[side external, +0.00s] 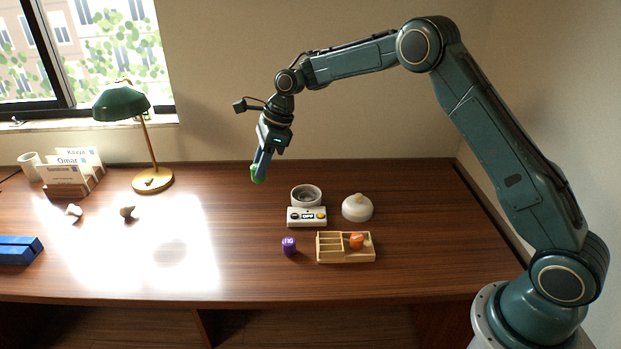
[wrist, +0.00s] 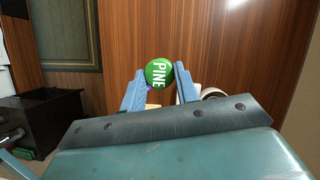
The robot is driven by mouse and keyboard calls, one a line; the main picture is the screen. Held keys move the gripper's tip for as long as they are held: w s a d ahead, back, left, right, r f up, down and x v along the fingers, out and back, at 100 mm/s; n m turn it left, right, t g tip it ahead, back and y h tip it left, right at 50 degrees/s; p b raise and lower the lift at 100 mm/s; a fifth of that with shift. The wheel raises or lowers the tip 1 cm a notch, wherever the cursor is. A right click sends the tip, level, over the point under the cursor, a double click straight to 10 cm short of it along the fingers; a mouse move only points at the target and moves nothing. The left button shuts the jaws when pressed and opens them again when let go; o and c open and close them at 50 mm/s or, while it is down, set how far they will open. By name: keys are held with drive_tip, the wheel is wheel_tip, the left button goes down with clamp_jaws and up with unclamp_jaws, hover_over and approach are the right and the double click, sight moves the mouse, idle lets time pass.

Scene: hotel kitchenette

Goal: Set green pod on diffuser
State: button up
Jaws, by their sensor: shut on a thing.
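My gripper (side external: 260,172) is shut on the green pod (side external: 257,175) and holds it above the desk, left of the diffuser. In the wrist view the green pod (wrist: 159,73) shows the label "PINE" between the two blue fingertips of my gripper (wrist: 160,75). The diffuser (side external: 307,217) is a white box with buttons on its front and a round grey cup (side external: 306,194) at its back. The white domed thing (side external: 357,208) stands on the desk to its right; it looks like a lid.
A wooden tray (side external: 345,259) with compartments holds an orange pod (side external: 356,241). A purple pod (side external: 289,245) stands left of the tray. A green lamp (side external: 122,103), a card holder (side external: 66,189) and a blue box (side external: 20,251) are at the left.

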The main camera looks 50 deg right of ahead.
drive_tip(key=w+d+f+m, duration=0.1)
drive_tip(key=d+f+m, duration=0.1)
drive_tip(key=d+f, duration=0.3)
drive_tip(key=w+d+f+m+t+h, duration=0.1)
drive_tip(key=d+f, duration=0.5)
drive_tip(key=d, duration=0.7)
drive_tip(key=shift+d+f+m, duration=0.15)
drive_tip(key=shift+d+m, duration=0.15)
drive_tip(key=shift+m, duration=0.4)
drive_tip(key=shift+f, duration=0.2)
drive_tip(key=shift+f, duration=2.65)
drive_tip(key=shift+f, duration=0.65)
drive_tip(key=o, duration=0.7)
drive_tip(key=shift+r, duration=0.15)
drive_tip(key=shift+s+v, duration=0.1)
drive_tip(key=shift+v, duration=2.6)
drive_tip(key=shift+s+v, duration=0.15)
drive_tip(key=shift+v, duration=2.5)
